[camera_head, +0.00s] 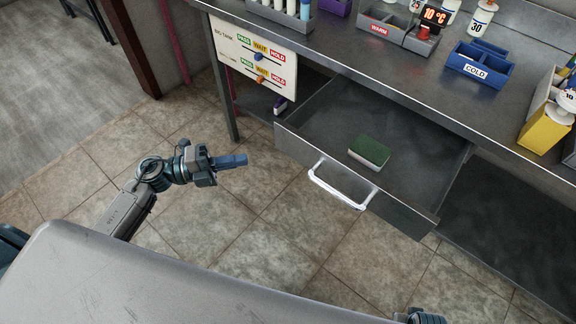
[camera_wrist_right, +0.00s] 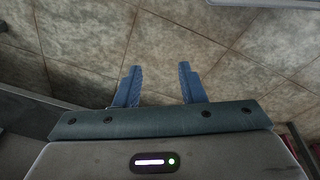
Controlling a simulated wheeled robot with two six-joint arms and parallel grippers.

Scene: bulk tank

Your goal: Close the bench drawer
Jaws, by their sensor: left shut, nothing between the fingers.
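The bench drawer (camera_head: 310,145) is pulled out from the steel bench in the head view. Its white bar handle (camera_head: 340,188) is on the front panel. A green sponge (camera_head: 369,152) lies inside on the drawer floor. My left gripper (camera_head: 240,160) is shut and empty, to the left of the drawer front and apart from the handle. My right gripper (camera_wrist_right: 158,85) shows in the right wrist view with its blue fingers apart and only floor between them. In the head view only a bit of my right arm shows at the bottom edge.
The bench top (camera_head: 390,75) holds a blue COLD rack (camera_head: 478,66), a grey WARM rack (camera_head: 385,28) and a yellow box (camera_head: 543,128). A sign panel (camera_head: 262,65) hangs at the bench's left end. Tiled floor in front of the drawer is clear.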

